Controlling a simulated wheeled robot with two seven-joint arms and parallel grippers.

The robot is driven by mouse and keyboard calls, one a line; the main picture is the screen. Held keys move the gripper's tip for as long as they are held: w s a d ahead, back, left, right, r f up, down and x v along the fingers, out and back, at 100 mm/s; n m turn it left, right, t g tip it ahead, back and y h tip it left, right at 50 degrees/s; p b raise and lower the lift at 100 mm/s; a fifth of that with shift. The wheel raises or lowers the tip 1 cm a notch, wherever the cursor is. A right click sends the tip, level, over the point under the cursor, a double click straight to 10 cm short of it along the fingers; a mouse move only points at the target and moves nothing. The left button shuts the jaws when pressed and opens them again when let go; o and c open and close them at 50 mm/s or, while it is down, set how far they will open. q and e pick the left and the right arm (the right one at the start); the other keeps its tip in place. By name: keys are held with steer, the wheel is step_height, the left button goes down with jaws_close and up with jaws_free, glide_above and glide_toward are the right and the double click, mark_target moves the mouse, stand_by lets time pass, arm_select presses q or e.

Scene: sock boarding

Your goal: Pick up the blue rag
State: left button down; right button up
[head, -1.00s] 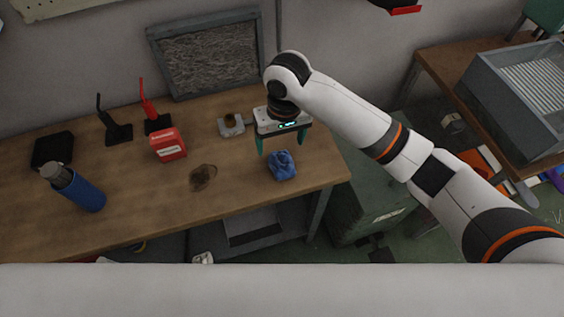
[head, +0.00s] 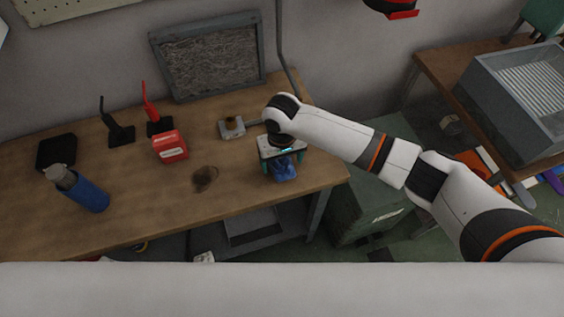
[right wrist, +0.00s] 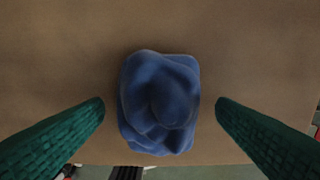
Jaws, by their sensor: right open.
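The blue rag (head: 285,172) lies crumpled on the wooden workbench (head: 235,200), close to its right end. In the right wrist view the rag (right wrist: 159,103) sits in the middle of the picture. My right gripper (head: 279,170) is low over the rag, with its green fingers to either side of it. In the right wrist view the open gripper (right wrist: 160,105) shows a finger left and right of the rag, with a gap on both sides. The gripper hides part of the rag in the head view. My left gripper is not in view.
A small metal block with a brass-coloured top (head: 232,126) stands just behind and left of the gripper. A red box (head: 170,146), a blue bottle (head: 82,190) and a dark stain (head: 205,179) are farther left. A framed panel (head: 208,55) leans on the wall.

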mark_target(282, 161)
steer(key=shift+f, duration=0.5)
steer(key=c, duration=1.1)
step_height(282, 161, up, 10)
steer(key=shift+r+b, duration=0.1)
steer(key=shift+b, duration=0.35)
